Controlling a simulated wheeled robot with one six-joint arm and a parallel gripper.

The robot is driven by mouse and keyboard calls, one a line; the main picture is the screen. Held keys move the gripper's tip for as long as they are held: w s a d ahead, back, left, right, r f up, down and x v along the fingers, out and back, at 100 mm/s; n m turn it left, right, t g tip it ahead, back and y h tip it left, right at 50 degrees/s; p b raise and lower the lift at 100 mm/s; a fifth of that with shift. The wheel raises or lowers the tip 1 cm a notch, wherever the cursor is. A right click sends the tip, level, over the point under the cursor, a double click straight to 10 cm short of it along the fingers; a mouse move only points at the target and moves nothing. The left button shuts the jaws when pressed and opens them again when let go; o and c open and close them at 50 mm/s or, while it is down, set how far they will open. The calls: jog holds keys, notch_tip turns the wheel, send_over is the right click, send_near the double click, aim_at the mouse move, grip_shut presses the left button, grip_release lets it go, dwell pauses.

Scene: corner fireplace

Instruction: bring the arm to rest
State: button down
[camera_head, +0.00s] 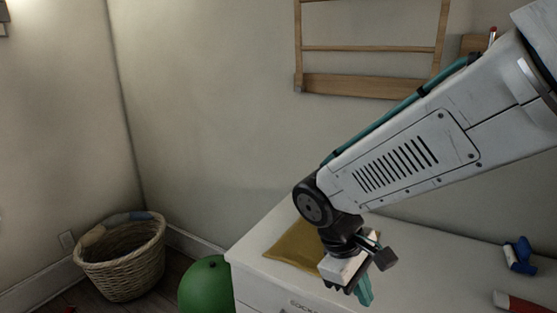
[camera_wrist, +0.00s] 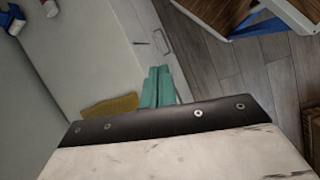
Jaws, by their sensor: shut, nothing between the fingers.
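My gripper (camera_head: 362,291) hangs at the end of my arm, pointing down, above the front part of a white cabinet top (camera_head: 405,285). In the wrist view its two teal fingers (camera_wrist: 158,88) are together with nothing between them. A mustard-yellow cloth or mat (camera_head: 291,248) lies on the cabinet top behind and left of the gripper. It also shows in the wrist view (camera_wrist: 108,108), beside the fingers. My arm reaches in from the upper right and covers part of the cabinet top and wall.
A wicker basket (camera_head: 121,262) and a green ball (camera_head: 205,286) stand on the floor left of the cabinet. A blue object (camera_head: 519,256) and a red-and-white one (camera_head: 515,302) lie on the right of the top. A wooden rack (camera_head: 371,84) hangs on the wall.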

jog(key=s+d+r+m+t+y, duration=0.2)
jog(key=s+d+r+m+y, duration=0.2)
jog(key=s+d+r+m, duration=0.5)
jog(key=s+d, duration=0.2)
jog(key=s, duration=0.1)
jog(key=shift+s+d+r+t+y, duration=0.2)
jog(key=shift+t+y, duration=0.1)
jog(key=shift+t, duration=0.1)
